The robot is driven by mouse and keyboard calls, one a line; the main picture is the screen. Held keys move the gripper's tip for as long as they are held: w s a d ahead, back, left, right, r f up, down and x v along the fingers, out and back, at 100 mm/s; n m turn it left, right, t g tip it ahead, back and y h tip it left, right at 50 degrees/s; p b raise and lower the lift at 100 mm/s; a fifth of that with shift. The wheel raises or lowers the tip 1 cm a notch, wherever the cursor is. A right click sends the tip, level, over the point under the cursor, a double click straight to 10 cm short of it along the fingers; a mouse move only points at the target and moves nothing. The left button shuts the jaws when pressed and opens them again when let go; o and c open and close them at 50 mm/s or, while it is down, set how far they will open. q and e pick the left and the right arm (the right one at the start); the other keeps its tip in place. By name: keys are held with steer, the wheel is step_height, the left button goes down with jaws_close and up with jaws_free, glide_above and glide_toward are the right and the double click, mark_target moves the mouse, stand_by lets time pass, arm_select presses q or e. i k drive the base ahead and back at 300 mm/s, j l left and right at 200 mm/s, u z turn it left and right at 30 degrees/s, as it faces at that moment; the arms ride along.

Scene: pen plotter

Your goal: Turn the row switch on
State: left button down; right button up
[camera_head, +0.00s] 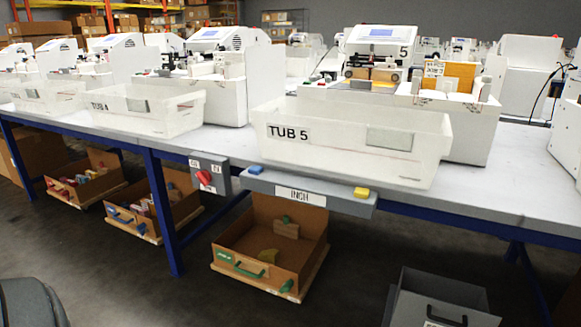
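A grey switch box (222,183) is fixed to the front edge of the long table, left of the grey bar labelled INCH. The labels are too small to read for certain. The knob looks slightly slanted, but I cannot tell which label it points to. Nothing is touching the knob. Neither of my grippers shows in the head view.
The INCH bar (240,181) has a blue button (255,169) and a yellow button (361,192). TUB 5 (350,160) stands above it on the table. An open cardboard box (290,282) sits below. A grey bin (440,285) stands at front right. Floor at front left is mostly clear.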

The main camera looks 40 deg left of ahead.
mark_target(205, 177)
steer(key=u, duration=1.7)
